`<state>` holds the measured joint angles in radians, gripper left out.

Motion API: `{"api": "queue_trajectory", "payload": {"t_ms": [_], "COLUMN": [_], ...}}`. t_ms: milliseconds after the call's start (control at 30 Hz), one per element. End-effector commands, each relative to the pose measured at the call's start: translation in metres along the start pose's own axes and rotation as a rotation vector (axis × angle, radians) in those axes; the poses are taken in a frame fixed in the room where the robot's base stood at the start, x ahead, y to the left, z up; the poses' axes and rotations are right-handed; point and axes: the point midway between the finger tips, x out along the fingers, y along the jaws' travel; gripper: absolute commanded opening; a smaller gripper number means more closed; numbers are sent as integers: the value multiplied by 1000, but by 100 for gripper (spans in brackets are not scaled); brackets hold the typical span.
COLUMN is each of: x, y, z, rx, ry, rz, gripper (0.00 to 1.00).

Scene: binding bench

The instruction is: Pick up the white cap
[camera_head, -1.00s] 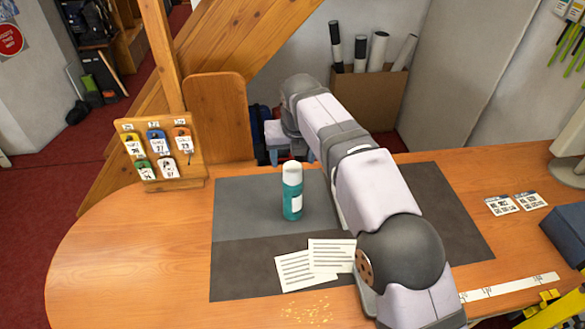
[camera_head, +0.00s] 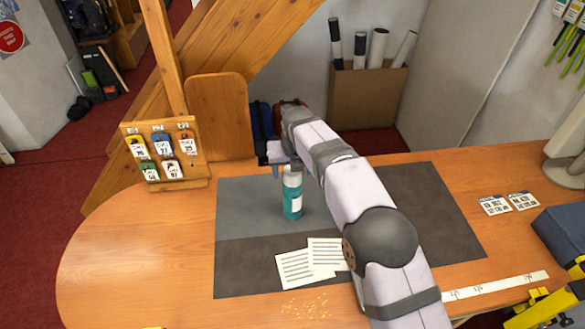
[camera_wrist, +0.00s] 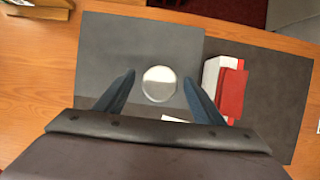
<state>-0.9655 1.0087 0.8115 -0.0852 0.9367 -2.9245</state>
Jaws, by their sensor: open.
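The white cap (camera_head: 292,176) sits on top of a teal bottle (camera_head: 292,205) with a white label. The bottle stands upright on the grey mat. In the wrist view the cap (camera_wrist: 159,84) is a pale disc seen from above, and it hides most of the bottle. My gripper (camera_head: 284,167) is at the cap's top in the head view, pointing down. In the wrist view my gripper (camera_wrist: 159,77) is open, with one finger on each side of the cap and a gap on both sides. I cannot tell the exact height of the fingertips against the cap.
Paper cards (camera_head: 308,262) lie in front of the bottle on the mat (camera_head: 245,270). A red and white object (camera_wrist: 229,90) lies right of the cap in the wrist view. A wooden tag board (camera_head: 165,184) stands at left. The table's left part is clear.

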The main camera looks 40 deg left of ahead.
Motion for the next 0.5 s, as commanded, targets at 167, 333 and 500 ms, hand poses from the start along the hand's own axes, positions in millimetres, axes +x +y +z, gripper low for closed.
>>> {"api": "queue_trajectory", "payload": {"t_ms": [167,333,500], "x": [9,10,10], "y": [0,0,0], "z": [0,0,0], "rx": [0,0,0], "ry": [0,-1,-1], "rz": [0,0,0], "gripper": [63,63,39]}}
